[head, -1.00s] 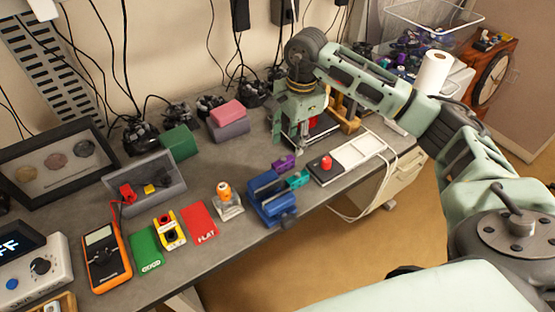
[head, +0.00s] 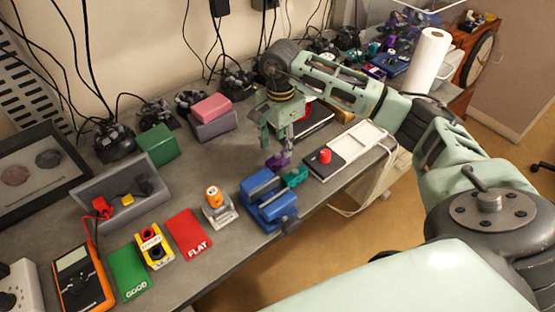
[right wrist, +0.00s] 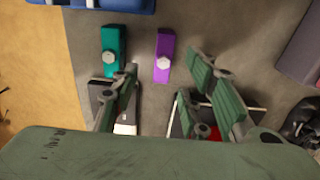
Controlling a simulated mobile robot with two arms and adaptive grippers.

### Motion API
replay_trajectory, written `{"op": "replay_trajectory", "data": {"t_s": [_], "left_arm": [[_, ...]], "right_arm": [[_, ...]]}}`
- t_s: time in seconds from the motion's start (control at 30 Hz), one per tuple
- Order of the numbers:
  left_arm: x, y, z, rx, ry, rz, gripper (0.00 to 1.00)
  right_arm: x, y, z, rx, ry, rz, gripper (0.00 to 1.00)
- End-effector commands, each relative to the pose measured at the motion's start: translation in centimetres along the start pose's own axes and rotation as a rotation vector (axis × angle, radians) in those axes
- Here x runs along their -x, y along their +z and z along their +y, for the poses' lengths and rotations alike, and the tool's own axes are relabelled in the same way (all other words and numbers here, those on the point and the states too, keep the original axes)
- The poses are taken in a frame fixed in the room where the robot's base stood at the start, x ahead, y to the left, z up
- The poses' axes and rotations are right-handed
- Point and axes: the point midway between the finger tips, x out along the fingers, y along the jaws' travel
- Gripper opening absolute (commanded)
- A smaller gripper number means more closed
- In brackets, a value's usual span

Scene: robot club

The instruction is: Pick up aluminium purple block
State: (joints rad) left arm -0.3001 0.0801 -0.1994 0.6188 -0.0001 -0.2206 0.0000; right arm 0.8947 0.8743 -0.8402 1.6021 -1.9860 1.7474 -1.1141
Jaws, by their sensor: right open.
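The purple aluminium block (head: 277,162) lies on the grey workbench, just behind a teal block (head: 295,177). My right gripper (head: 280,150) points down above the purple block; its fingertips overlap part of the block in the head view. In the right wrist view, the purple block (right wrist: 164,60) shows between and beyond the open fingers of the right gripper (right wrist: 160,84), with a pale knob on top. The teal block (right wrist: 113,48) lies beside it on the left, near the left finger. The right gripper is empty. My left gripper is not in view.
A blue vise (head: 268,203) stands in front of the blocks. A white-and-black tray (head: 345,150) with a red knob (head: 324,156) lies to the right. Pink and grey blocks (head: 211,108) are behind left. Red FLAT mat (head: 188,235) lies front left.

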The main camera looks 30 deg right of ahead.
Motion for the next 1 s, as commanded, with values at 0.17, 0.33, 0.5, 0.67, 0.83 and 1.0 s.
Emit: {"op": "replay_trajectory", "data": {"t_s": [0.17, 0.33, 0.5, 0.67, 0.83, 1.0], "left_arm": [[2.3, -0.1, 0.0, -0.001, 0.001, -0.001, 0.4], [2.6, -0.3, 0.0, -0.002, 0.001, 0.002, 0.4], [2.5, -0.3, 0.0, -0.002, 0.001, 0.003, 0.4], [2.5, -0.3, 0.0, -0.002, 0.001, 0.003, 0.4], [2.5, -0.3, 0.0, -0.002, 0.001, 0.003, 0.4], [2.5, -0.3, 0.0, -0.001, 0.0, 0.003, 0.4]], "right_arm": [[-2.1, 0.5, -0.2, 0.001, 0.006, -0.002, 0.41], [-4.1, 0.4, -0.3, 0.0, 0.002, -0.001, 0.41], [-4.5, 0.3, -0.3, 0.0, 0.0, -0.001, 0.41], [-4.5, 0.4, -0.3, 0.001, 0.0, -0.001, 0.34], [-4.4, 0.3, -0.3, 0.0, 0.0, -0.001, 0.2], [-4.4, 0.3, -0.3, 0.001, 0.0, -0.001, 0.05]]}}
